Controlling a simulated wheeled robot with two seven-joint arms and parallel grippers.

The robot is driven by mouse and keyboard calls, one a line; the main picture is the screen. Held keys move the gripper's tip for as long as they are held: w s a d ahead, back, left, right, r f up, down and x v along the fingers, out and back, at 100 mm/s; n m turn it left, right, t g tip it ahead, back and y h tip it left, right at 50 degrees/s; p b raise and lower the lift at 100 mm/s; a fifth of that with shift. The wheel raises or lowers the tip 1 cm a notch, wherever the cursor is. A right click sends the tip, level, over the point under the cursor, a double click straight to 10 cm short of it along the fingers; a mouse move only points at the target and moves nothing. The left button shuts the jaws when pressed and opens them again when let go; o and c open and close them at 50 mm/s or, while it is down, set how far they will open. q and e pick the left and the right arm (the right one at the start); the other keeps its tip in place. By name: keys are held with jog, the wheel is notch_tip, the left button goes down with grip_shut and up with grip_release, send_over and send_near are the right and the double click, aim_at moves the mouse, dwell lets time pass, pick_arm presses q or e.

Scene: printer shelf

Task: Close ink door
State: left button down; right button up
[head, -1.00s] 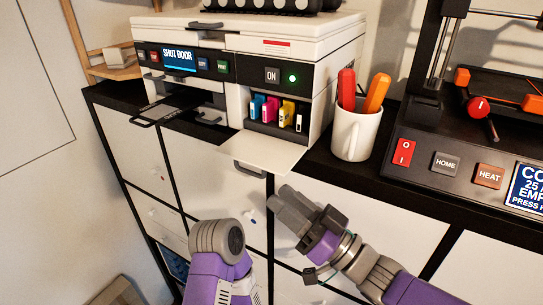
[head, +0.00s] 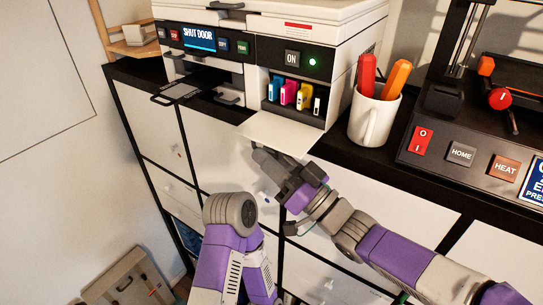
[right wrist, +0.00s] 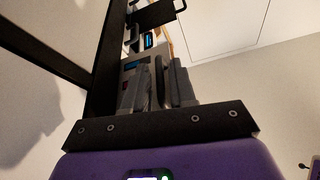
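The ink door (head: 282,133) is a white flap lying open, nearly flat, below the ink bay at the front of the printer (head: 316,28). Several colored ink cartridges (head: 288,93) show in the bay above it. The printer's screen (head: 199,38) reads "SHUT DOOR". My right gripper (head: 262,160) is just below the front edge of the ink door, with its fingers close together and nothing visibly held. I cannot tell whether it touches the door. The right wrist view shows its fingers (right wrist: 159,85) pointing up toward the printer. My left gripper is not in view; part of my left arm shows low in the head view.
A white mug (head: 373,117) with red and orange pens stands right of the printer. A black machine with HOME and HEAT buttons (head: 461,153) is farther right. A black tray (head: 178,91) sticks out at the printer's left. White drawer fronts (head: 232,158) are below.

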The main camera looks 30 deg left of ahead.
grip_shut()
